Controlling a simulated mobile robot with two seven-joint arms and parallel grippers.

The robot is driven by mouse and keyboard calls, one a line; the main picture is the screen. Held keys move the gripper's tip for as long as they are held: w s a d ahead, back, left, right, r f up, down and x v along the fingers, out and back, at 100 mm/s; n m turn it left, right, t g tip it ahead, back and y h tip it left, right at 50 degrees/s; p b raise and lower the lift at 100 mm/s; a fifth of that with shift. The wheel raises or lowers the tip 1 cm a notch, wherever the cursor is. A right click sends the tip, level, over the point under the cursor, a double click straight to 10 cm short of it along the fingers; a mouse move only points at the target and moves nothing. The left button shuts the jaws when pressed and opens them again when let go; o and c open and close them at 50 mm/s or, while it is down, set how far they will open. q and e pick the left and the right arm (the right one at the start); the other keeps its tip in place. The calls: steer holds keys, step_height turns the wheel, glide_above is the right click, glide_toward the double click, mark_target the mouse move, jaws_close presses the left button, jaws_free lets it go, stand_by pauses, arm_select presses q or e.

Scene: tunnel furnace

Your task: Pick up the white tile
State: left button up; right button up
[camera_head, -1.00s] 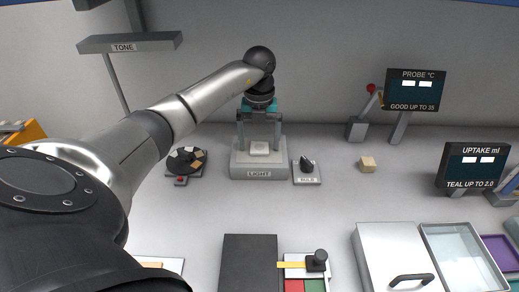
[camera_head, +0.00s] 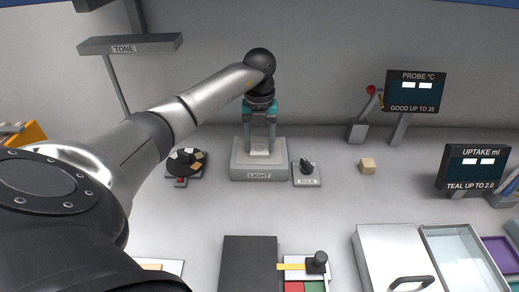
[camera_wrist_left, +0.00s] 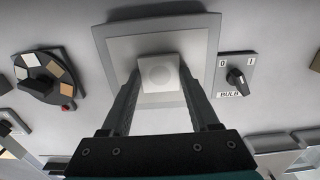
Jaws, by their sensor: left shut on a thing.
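The white tile (camera_head: 260,146) is a small pale block at the grey box labelled LIGHT (camera_head: 240,172). My left gripper (camera_head: 259,150) points down over the box and is shut on the tile, one finger on each side. In the left wrist view the tile (camera_wrist_left: 158,72), with a faint round mark on its face, sits between the fingertips (camera_wrist_left: 159,82) over the box's pale top (camera_wrist_left: 205,45). I cannot tell whether it still touches the box. My right gripper is not in view.
A round sample wheel (camera_head: 185,162) stands left of the box and a dark knob (camera_head: 306,166) on a plate stands right. A small tan block (camera_head: 367,166) is further right. A dark slab (camera_head: 249,265) and a white lidded box (camera_head: 392,250) are in front. The bench between is clear.

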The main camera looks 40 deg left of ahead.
arm_select(q)
jaws_close()
steer(key=shift+r, duration=0.15)
